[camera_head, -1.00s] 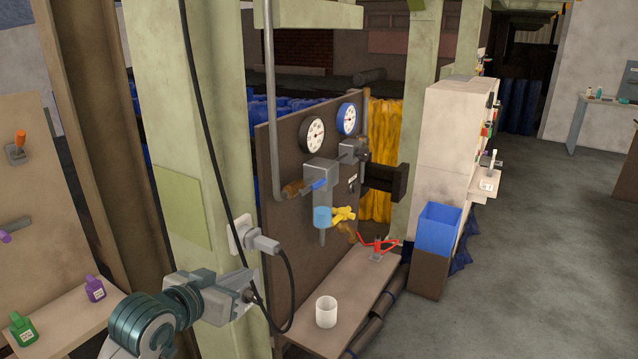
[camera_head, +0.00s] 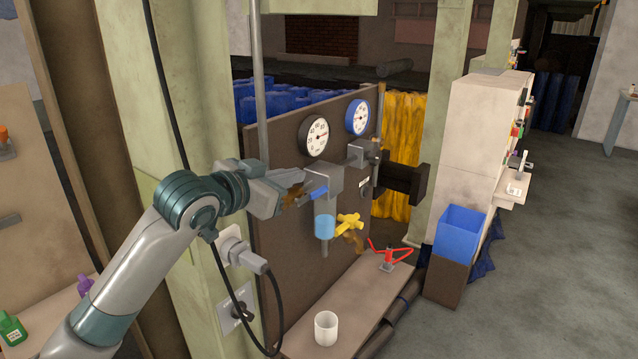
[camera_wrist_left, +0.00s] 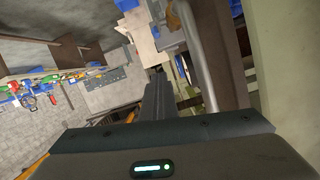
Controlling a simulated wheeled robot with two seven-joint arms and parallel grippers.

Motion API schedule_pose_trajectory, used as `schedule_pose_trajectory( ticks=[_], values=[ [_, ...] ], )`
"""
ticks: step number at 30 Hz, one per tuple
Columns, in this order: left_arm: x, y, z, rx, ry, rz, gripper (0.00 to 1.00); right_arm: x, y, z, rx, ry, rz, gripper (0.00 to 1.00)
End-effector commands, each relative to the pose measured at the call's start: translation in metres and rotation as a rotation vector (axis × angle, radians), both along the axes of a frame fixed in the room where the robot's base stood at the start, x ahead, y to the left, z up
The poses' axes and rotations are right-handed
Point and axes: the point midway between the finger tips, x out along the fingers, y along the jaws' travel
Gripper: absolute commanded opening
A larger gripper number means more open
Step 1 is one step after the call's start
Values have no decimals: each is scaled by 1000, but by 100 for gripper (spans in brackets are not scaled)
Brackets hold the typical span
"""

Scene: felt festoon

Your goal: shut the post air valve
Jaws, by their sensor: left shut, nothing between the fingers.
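A brass valve body (camera_head: 294,196) with a blue lever (camera_head: 319,193) sits on the grey pipe at the brown panel, left of the grey filter block. The lever lies roughly in line with the short pipe run. A yellow-handled valve (camera_head: 348,224) sits lower, beside the blue bowl (camera_head: 324,227). My left gripper (camera_head: 303,180) is shut and empty, its tips close to the brass valve and blue lever; I cannot tell whether they touch. Its shut fingers (camera_wrist_left: 155,95) also show in the left wrist view, beside the grey pipe (camera_wrist_left: 199,60). My right gripper is not in view.
Two gauges (camera_head: 314,135) are on the panel (camera_head: 280,240) above the valves. A plug and black cable (camera_head: 254,262) hang at the green post (camera_head: 200,110). A white cup (camera_head: 326,328) and a red-handled item (camera_head: 389,255) stand on the shelf (camera_head: 350,297) below.

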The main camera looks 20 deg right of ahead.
Motion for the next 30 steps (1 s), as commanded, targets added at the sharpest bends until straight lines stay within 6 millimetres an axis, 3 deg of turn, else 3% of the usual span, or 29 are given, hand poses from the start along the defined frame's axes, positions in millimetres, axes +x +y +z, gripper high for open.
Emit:
schedule_pose_trajectory(
  ticks=[14, 30],
  values=[
    [8, -10, -2, 2, 3, 0, 0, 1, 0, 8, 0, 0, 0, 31],
    [59, -69, -19, 0, 3, 0, 0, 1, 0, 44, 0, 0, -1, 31]
  ],
)
